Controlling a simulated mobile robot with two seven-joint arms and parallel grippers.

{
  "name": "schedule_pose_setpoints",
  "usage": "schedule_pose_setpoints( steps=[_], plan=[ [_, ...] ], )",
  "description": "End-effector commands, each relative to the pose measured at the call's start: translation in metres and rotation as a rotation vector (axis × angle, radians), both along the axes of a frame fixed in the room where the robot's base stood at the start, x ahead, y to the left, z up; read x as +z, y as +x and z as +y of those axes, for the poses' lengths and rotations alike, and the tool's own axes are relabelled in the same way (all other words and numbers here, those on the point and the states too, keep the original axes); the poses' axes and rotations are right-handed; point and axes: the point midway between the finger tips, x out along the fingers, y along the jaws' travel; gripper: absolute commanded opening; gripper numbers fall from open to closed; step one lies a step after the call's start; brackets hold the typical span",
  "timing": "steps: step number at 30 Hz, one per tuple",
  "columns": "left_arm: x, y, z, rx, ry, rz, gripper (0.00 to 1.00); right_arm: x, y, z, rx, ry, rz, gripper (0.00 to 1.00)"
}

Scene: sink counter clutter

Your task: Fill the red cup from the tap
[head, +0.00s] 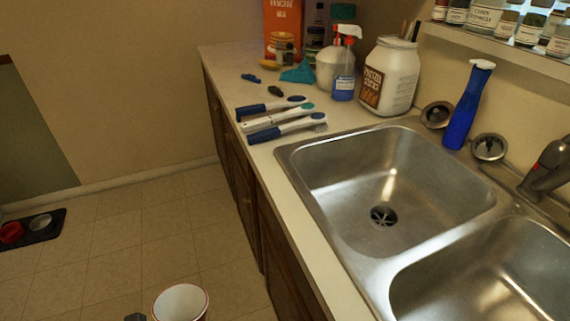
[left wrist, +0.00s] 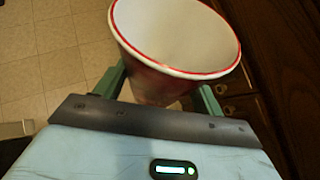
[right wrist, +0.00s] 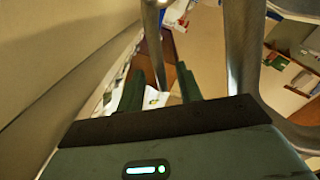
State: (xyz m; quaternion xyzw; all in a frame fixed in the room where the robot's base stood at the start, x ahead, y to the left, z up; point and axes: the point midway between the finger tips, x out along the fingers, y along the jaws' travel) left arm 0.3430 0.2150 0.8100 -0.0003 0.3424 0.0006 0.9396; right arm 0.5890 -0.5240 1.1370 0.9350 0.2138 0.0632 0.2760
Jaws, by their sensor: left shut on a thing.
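The red cup (head: 181,303) shows at the bottom edge of the head view, low beside the counter, with a white inside and a red rim. In the left wrist view the cup (left wrist: 175,40) stands between the fingers of my left gripper (left wrist: 160,88), which is shut on its side. The cup's visible inside is plain white. The dark metal tap (head: 548,168) is at the right edge of the head view, behind the sink; its spout is partly cut off. My right gripper (right wrist: 162,88) is open and empty in the right wrist view; the head view does not show it.
The steel sink has a left basin (head: 345,185) and a right basin (head: 490,280), both empty. Several toothbrushes (head: 270,107), a large white jar (head: 390,78) and bottles crowd the counter's far end. The counter's front edge lies right of the cup.

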Motion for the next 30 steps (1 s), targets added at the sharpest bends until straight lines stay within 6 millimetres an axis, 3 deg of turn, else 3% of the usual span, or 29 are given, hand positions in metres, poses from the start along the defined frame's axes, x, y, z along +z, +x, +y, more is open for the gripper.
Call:
schedule_pose_setpoints(
  steps=[9,21,30],
  plan=[
    [0.009,0.002,0.000,0.000,0.000,-0.012,0.48,0.003,0.017,0.009,0.001,0.000,-0.003,0.36],
    [0.010,0.002,0.000,0.000,0.000,-0.012,0.48,0.001,0.020,0.011,0.002,-0.002,-0.001,0.36],
    [0.010,0.002,0.000,0.000,0.000,-0.012,0.48,0.001,0.020,0.011,0.002,-0.002,-0.001,0.00]
  ],
)
